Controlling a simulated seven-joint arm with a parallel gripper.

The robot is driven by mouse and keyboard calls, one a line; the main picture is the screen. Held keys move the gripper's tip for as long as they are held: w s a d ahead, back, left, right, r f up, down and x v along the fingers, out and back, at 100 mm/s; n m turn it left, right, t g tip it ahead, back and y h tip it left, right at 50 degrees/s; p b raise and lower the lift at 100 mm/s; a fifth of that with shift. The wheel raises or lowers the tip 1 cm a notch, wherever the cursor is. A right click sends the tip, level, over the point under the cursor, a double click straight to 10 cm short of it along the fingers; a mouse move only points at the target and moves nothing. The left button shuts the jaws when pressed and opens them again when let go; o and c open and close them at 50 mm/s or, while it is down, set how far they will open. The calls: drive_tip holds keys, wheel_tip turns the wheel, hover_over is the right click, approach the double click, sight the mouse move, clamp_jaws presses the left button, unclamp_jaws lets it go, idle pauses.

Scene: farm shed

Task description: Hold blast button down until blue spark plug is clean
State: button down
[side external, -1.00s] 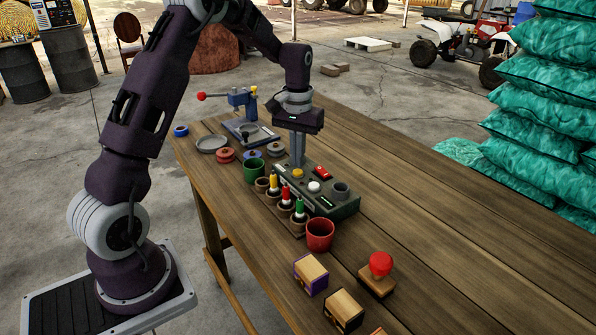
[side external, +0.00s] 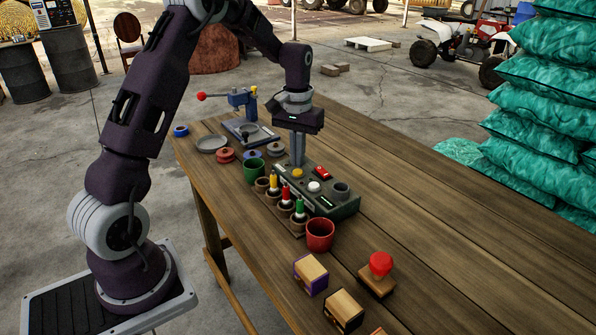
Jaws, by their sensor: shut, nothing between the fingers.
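A dark green machine box (side external: 346,209) stands on the table with a yellow button (side external: 297,173), a white button (side external: 314,187), a red switch (side external: 322,172) and a dark round socket (side external: 341,189) on top. My gripper (side external: 297,163) is shut and empty, pointing straight down at the box's far left end, right by the yellow button. I cannot tell whether the fingertips touch the box or a button. Yellow (side external: 273,182), red (side external: 285,194) and green (side external: 299,209) plugs stand in a wooden rack in front of the box. I cannot make out a blue spark plug; the socket's inside is unclear.
A green cup (side external: 254,171) and a red cup (side external: 320,235) flank the rack. A blue press with a red-knobbed lever (side external: 240,99) stands behind, left. Small boxes (side external: 311,273) and a red-knobbed stamp (side external: 380,265) lie in front. The table's right side is clear.

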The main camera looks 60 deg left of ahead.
sight(298, 171)
drive_tip(key=shift+f, duration=1.05)
idle(3.8)
wheel_tip(298, 171, up, 8)
idle(0.6)
drive_tip(key=s+d+r+m+t, duration=0.2)
drive_tip(key=s+d+r, duration=0.7)
drive_tip(key=d+r, duration=0.1)
drive_tip(key=s+d+m+t, duration=0.1)
drive_tip(key=s+d, duration=0.3)
drive_tip(key=s, duration=0.4)
drive_tip(key=s+d+f+m+t, duration=0.1)
drive_tip(key=s+d+m+t, duration=0.1)
drive_tip(key=s, duration=0.7)
drive_tip(key=shift+s+d+f+m+t, duration=0.15)
drive_tip(key=shift+s+d+m+t, duration=0.25)
drive_tip(key=shift+d, duration=0.65)
